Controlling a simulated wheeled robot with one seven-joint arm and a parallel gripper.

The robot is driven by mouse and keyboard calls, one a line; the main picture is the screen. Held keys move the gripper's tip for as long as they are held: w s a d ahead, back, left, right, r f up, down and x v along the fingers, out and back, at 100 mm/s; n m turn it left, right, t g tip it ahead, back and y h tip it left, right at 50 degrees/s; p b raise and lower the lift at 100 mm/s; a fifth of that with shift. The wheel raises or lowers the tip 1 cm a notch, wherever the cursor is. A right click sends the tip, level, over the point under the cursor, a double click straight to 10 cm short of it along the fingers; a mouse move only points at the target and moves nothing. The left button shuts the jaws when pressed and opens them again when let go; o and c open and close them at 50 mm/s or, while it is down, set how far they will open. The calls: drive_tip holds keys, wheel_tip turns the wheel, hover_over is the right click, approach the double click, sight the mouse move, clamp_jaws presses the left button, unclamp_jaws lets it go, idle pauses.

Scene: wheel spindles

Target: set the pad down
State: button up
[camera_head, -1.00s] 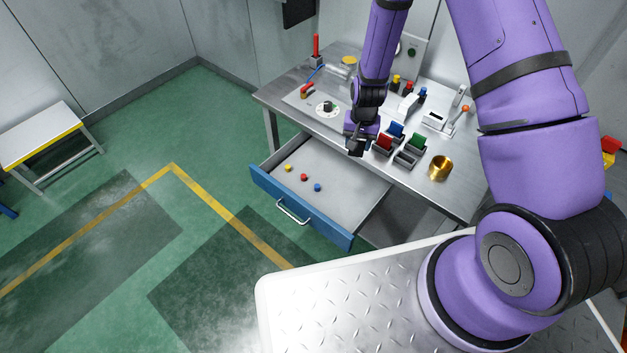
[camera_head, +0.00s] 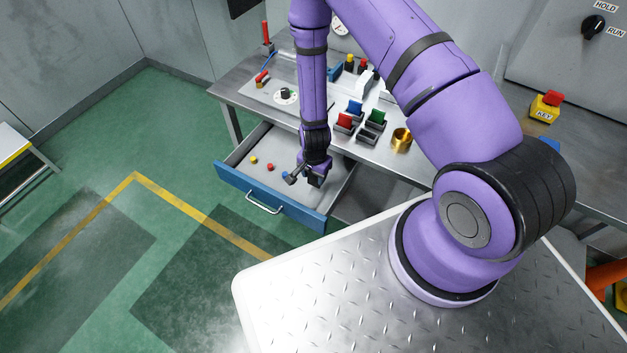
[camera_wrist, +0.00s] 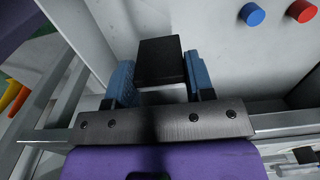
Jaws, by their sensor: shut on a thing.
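The pad (camera_wrist: 161,60) is a small black block in the wrist view, between the two blue-faced fingers of my gripper (camera_wrist: 160,78). My gripper is shut on it. In the head view my gripper (camera_head: 303,179) points down at the right part of the open drawer (camera_head: 234,181), near its front. I cannot tell the height of the pad above the drawer floor, and the pad is too small to make out clearly there.
A yellow (camera_head: 253,160), a red (camera_head: 270,167) and a blue piece (camera_wrist: 252,14) lie in the drawer. The table (camera_head: 240,91) above holds red, blue and green bins and a brass cup (camera_head: 401,140). The drawer's left part has free room.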

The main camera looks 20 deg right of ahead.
sight(314, 185)
drive_tip(key=shift+f, duration=2.1)
drive_tip(key=shift+f, duration=0.1)
drive_tip(key=o, duration=0.9)
drive_tip(key=shift+o, duration=0.2)
wheel_tip(314, 185, up, 12)
drive_tip(key=shift+r, duration=0.15)
